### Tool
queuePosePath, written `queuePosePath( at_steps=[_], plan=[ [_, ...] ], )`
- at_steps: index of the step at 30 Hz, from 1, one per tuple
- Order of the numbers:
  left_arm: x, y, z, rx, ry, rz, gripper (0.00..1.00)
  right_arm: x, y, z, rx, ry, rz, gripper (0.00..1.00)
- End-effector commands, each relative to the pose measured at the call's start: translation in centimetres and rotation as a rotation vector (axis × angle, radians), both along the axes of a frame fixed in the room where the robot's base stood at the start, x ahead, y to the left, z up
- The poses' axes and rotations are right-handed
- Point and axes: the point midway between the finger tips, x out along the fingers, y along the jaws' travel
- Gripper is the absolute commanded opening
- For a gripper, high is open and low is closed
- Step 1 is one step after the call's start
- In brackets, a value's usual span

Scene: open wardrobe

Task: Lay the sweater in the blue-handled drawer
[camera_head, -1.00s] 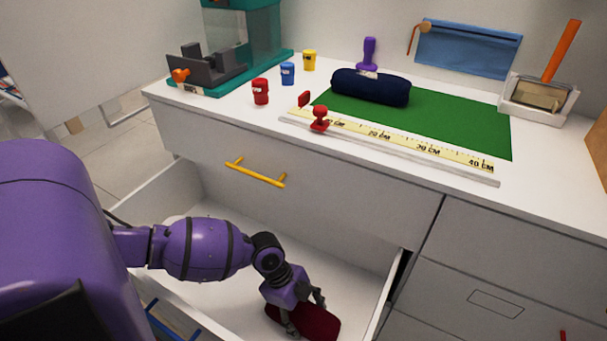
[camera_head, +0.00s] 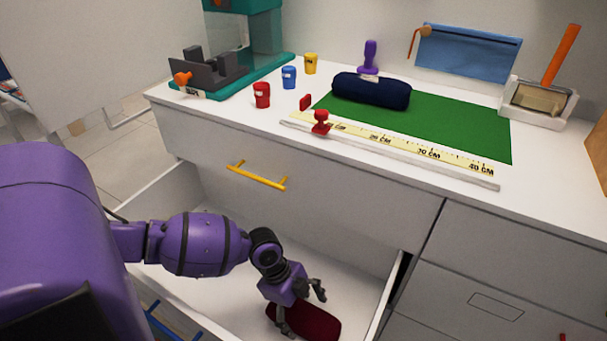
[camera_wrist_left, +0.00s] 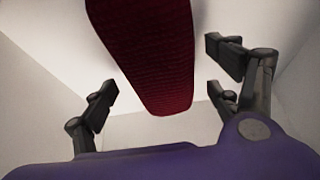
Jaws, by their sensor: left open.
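The dark red folded sweater (camera_head: 312,323) lies on the floor of the open white drawer (camera_head: 345,283), toward its right front part. The blue handle (camera_head: 165,322) shows at the drawer's front, partly hidden by my arm. My left gripper (camera_head: 302,310) is inside the drawer, at the sweater, with its fingers spread. In the left wrist view the sweater (camera_wrist_left: 150,60) lies between the open fingers (camera_wrist_left: 165,95), with a gap on both sides. My right gripper is not in view.
The closed drawer above has a yellow handle (camera_head: 257,176). The countertop holds a dark blue roll (camera_head: 371,90) on a green mat (camera_head: 440,125), a ruler (camera_head: 400,148), small cups (camera_head: 262,95) and a teal machine (camera_head: 245,45). The open drawer's left part is free.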

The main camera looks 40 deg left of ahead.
Motion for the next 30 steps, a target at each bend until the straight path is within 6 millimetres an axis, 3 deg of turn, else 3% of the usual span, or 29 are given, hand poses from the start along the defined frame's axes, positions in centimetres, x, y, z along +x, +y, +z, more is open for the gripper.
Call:
queuePosePath(
  at_steps=[6, 12, 18, 24, 30],
  plan=[
    [-0.5, 1.9, 4.8, 0.003, 0.0, -0.003, 0.82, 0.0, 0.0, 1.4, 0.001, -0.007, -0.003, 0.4],
    [-0.8, 3.2, 8.0, 0.002, 0.0, -0.002, 0.82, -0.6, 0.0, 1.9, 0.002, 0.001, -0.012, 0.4],
    [-1.0, 3.7, 9.4, 0.0, 0.001, -0.002, 0.82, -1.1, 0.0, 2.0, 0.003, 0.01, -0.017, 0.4],
    [-1.0, 3.7, 9.5, -0.001, 0.001, -0.002, 0.82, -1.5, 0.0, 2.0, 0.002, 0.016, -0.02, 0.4],
    [-0.9, 3.7, 9.9, -0.002, -0.002, -0.001, 0.82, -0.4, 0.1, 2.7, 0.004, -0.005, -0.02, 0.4]
  ],
)
